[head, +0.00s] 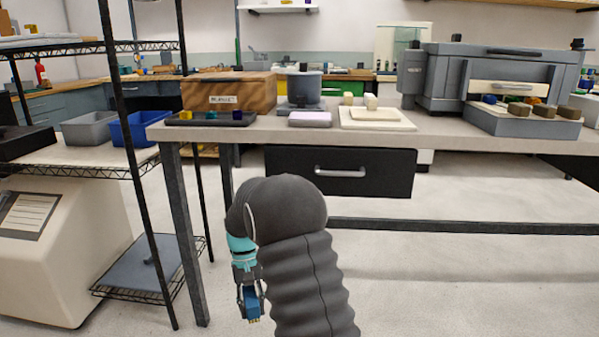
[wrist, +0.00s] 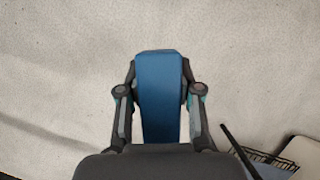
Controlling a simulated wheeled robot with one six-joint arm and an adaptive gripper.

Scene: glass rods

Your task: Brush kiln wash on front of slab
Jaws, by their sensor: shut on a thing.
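My gripper (head: 250,292) hangs low in front of the workbench, below its top, and points down. It is shut on a blue brush (head: 252,303), whose lower end shows a small yellowish part. In the wrist view my gripper (wrist: 160,90) has its fingers on both sides of the wide blue brush body (wrist: 160,85). A cream slab (head: 376,115) lies on a larger cream board (head: 400,125) on the bench, with small pale blocks at its back edge. My gripper is well apart from the slab. I cannot tell which container holds kiln wash.
On the bench (head: 230,131) are a dark tray (head: 185,121), a wooden box (head: 228,101), a pot (head: 304,88), a pale lilac block (head: 310,119) and a grey kiln-like box (head: 505,65). A wire shelf (head: 95,165) stands at left. The floor (head: 450,275) is clear.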

